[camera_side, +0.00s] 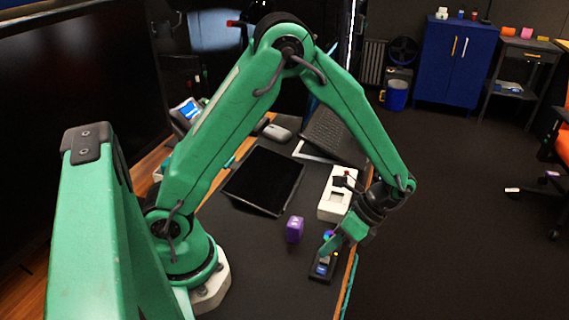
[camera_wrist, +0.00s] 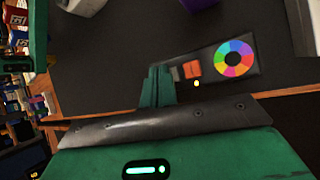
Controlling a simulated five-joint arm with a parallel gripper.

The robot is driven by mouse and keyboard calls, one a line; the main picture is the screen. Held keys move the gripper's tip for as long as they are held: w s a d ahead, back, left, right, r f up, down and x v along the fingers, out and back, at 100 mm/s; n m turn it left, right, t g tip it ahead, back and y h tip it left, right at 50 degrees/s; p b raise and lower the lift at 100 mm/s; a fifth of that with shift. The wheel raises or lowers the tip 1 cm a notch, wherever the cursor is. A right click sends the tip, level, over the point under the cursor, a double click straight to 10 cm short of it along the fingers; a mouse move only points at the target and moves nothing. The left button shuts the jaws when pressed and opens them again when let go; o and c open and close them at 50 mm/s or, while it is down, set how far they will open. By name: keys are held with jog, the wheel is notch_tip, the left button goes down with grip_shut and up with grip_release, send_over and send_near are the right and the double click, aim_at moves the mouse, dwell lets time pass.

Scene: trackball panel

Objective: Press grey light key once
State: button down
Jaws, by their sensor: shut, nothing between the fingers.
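The trackball panel is a small black slab (camera_side: 314,276) on the desk in the side view, under my gripper (camera_side: 329,247). In the wrist view the panel (camera_wrist: 258,66) carries a multicoloured wheel (camera_wrist: 233,58), an orange key (camera_wrist: 193,69) and a small yellow dot (camera_wrist: 196,83). A greyish key (camera_wrist: 177,74) shows beside the orange one, close to my green fingers (camera_wrist: 158,78), which partly hide that end of the panel. My gripper is shut and empty, pointing down at the panel. I cannot tell whether the fingertips touch a key.
A purple block (camera_side: 294,229) stands left of the panel. A white box (camera_side: 335,196) lies behind it, close to my wrist. A dark tablet (camera_side: 264,180) and an open laptop (camera_side: 334,136) lie farther back. The desk's right edge is close beside the panel.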

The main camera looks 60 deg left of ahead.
aim_at(328, 259)
jog(key=shift+d+f, duration=0.15)
jog(key=shift+f, duration=0.65)
dwell(1.4)
jog(key=shift+r, duration=0.1)
dwell(0.4)
jog(key=shift+r, duration=0.75)
jog(key=shift+r, duration=2.5)
jog(key=shift+r, duration=0.1)
